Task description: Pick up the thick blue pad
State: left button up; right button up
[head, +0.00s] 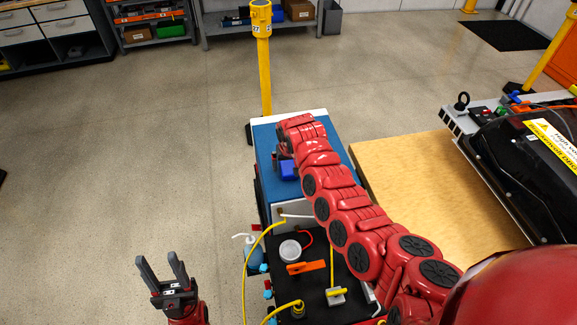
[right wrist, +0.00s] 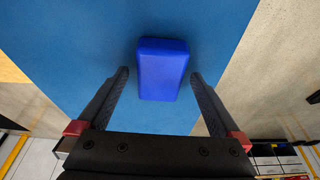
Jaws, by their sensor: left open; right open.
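The thick blue pad (right wrist: 162,62) lies on a blue work surface (right wrist: 70,60) in the right wrist view. My right gripper (right wrist: 160,75) is open, its two dark fingers on either side of the pad's near part, with visible gaps at the tips. The pad's far end reaches beyond the fingertips. In the head view the pad (head: 289,169) shows just below my right wrist, partly hidden by the arm; the right fingers are mostly hidden there. My left gripper (head: 163,266) is open and empty at the lower left, over the floor.
The blue top (head: 266,140) joins a black-topped front part with a white round cup (head: 290,250), an orange piece (head: 306,267) and yellow cables. A yellow post (head: 264,75) stands behind. A wooden table (head: 420,185) with a black battery pack (head: 525,150) is right. Floor at left is clear.

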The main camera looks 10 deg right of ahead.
jog(key=shift+c, duration=0.2)
jog(key=c, duration=1.3)
jog(key=shift+r, duration=0.1)
